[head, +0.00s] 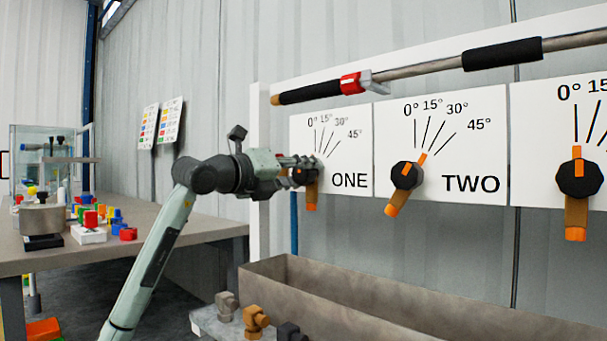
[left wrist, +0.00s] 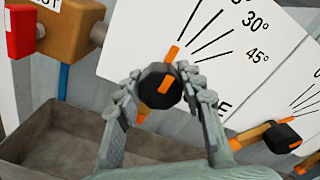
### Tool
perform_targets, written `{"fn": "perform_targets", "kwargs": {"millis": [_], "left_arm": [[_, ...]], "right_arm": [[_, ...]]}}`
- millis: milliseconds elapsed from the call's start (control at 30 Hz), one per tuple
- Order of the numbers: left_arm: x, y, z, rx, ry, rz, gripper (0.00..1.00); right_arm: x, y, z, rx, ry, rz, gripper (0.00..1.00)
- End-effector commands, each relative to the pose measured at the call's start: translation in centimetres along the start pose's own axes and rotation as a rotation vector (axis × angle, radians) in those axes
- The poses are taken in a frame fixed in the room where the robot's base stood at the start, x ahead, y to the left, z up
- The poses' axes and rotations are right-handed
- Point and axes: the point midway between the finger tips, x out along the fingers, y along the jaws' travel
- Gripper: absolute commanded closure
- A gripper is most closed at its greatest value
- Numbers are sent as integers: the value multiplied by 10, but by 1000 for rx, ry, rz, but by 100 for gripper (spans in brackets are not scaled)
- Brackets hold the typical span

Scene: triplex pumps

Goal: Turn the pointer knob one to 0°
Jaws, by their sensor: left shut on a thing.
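Pointer knob one (left wrist: 157,88) is a black faceted knob with an orange mark and an orange pointer tip, on the white panel marked ONE (head: 341,150). My left gripper (head: 300,172) is shut on the knob, with one finger on each side in the left wrist view (left wrist: 161,98). In that view the orange tip points up and slightly right, close to the leftmost visible scale line; the 0° label is out of frame there. In the head view my gripper hides most of the knob. An orange-ended handle (head: 311,195) hangs below it.
Knob two (head: 406,175) and a third knob (head: 580,177) are on panels to the right. A pipe with black sleeves (head: 502,54) runs above. A grey trough (head: 400,305) lies below. A cluttered workbench (head: 180,234) stands at left.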

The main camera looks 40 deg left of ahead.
Motion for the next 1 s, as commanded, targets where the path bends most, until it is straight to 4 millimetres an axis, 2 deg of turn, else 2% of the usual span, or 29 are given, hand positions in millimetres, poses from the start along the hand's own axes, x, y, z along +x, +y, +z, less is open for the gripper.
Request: {"fn": "perform_targets", "kwargs": {"millis": [333, 367, 500, 833, 1000], "left_arm": [[1, 0, -3, -11, 7, -2, 100], [1, 0, -3, -12, 7, -2, 59], [1, 0, -2, -9, 6, -2, 41], [-2, 0, -1, -6, 3, -1, 41], [-21, 1, 0, -4, 1, 0, 41]], "right_arm": [[0, 0, 0, 0, 0, 0, 100], [0, 0, 0, 0, 0, 0, 100], [0, 0, 0, 0, 0, 0, 100], [1, -1, -2, 3, 5, 1, 100], [0, 0, -1, 2, 3, 1, 100]]}}
